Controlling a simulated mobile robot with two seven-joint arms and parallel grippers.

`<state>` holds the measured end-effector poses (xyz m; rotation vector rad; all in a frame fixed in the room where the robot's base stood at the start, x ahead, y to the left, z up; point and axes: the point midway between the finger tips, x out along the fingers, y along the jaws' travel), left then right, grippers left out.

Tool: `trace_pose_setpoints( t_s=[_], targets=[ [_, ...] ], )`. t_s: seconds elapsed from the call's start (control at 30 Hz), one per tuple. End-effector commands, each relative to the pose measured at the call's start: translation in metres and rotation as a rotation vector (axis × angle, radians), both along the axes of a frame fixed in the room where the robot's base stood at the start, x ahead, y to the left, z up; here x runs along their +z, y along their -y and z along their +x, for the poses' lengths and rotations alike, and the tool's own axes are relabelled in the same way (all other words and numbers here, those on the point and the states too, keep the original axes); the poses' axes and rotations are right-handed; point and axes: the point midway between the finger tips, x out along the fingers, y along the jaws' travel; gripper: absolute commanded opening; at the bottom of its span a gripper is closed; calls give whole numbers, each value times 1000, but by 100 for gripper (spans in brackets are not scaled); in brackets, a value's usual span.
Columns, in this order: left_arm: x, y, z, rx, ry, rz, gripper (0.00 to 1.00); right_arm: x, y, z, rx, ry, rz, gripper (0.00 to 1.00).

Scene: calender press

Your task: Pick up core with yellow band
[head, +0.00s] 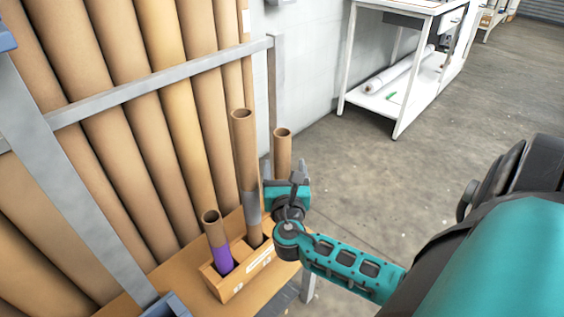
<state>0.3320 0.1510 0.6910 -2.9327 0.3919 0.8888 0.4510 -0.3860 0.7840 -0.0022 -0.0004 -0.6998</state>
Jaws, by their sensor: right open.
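Three short cardboard cores stand upright in a wooden holder (240,280). The left core (211,222) has a purple band. The middle, tallest core (243,140) has a grey band low down. The right core (282,150) shows only its plain upper part; its lower part is hidden behind my right gripper, and I cannot tell its band colour. No yellow band is visible. My right gripper (295,178) is open, directly in front of the right core in the picture; I cannot tell whether they touch. My left gripper is not in view.
Several long cardboard tubes (150,130) lean behind a grey metal rail (160,92) at the left. The holder stands on a brown surface (140,303). A white bench (398,118) with a white roll (398,72) stands at the back. The concrete floor (400,180) is clear.

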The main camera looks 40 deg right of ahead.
Motion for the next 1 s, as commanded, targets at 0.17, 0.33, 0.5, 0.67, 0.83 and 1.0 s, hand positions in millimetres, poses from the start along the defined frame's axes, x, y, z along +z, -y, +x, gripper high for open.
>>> trace_pose_setpoints(
  t_s=[0.17, 0.33, 0.5, 0.67, 0.83, 1.0],
  targets=[
    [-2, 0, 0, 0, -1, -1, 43, 0, 8, 10, 0, 1, 1, 74],
    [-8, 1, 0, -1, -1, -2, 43, 1, 22, 32, -1, 3, 0, 74],
    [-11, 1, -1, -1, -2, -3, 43, 1, 33, 46, 0, 1, 2, 74],
    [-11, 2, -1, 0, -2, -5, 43, 1, 35, 48, 1, -2, 3, 74],
    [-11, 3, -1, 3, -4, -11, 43, 1, 35, 48, 1, -2, 3, 68],
    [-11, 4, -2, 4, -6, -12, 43, 1, 34, 48, 1, -2, 3, 52]
  ],
)
